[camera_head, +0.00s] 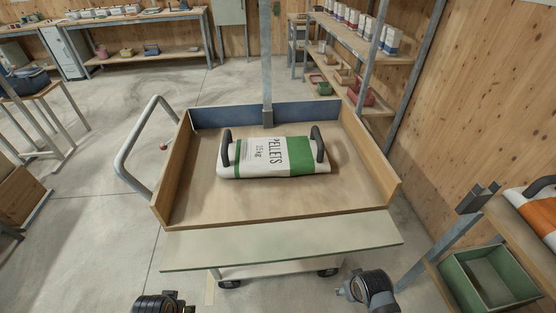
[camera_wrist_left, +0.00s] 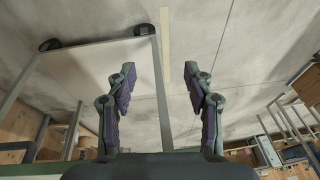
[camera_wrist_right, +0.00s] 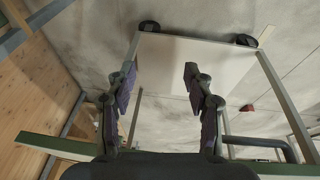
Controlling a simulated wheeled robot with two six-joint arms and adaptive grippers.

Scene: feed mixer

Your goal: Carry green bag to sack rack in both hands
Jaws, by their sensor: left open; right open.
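The green bag (camera_head: 275,157) is a white sack with green bands, marked PELLETS 15 kg. It lies flat in the wooden tray of a cart (camera_head: 230,206), with one dark loop handle at each end. My left gripper (camera_wrist_left: 161,82) is open and empty. My right gripper (camera_wrist_right: 159,82) is open and empty. In the head view both arms show only at the bottom edge, in front of the cart and apart from the bag. A rack (camera_head: 452,232) at the right edge holds an orange and white sack; I cannot tell whether it is the sack rack.
The cart has a pale front flap (camera_head: 285,243), a blue back panel (camera_head: 225,115) and a grey side handle (camera_head: 128,160). A green crate (camera_head: 449,268) sits low in the right rack. Shelves (camera_head: 375,48) with small bags stand at the back right. Floor is clear left of the cart.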

